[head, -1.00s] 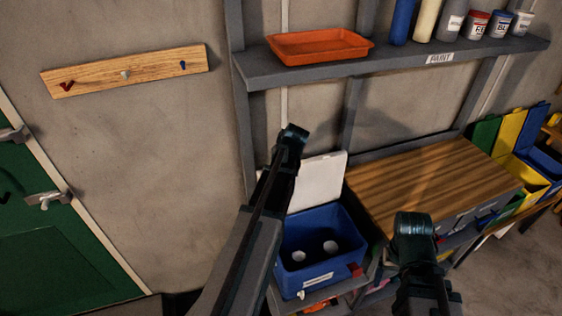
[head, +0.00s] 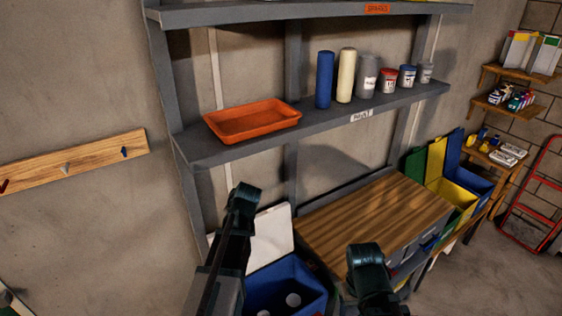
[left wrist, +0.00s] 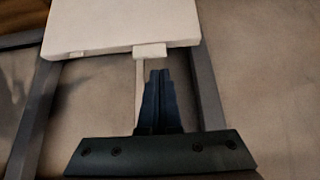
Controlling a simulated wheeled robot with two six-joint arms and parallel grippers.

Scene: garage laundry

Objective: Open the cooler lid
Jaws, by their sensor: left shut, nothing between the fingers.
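The blue cooler (head: 285,275) is at the bottom of the head view, partly cut off by the lower edge. Its white lid (head: 272,235) stands raised behind the open box, its left part hidden by my left arm. White round tops (head: 293,300) show inside. In the left wrist view the lid (left wrist: 120,25) fills the top, with a small tab (left wrist: 150,50) on its edge. My left gripper (left wrist: 158,72) is shut and empty, its tips appearing just below that tab; contact cannot be told. My right arm's dark end (head: 367,262) is right of the cooler; its fingers cannot be made out.
A wooden-topped bench (head: 370,218) stands right of the cooler. The shelf above (head: 190,148) holds an orange tray (head: 252,121) and several paint containers. Coloured bins (head: 452,195) stand beyond the bench. A wooden hook rail (head: 90,160) is on the left wall.

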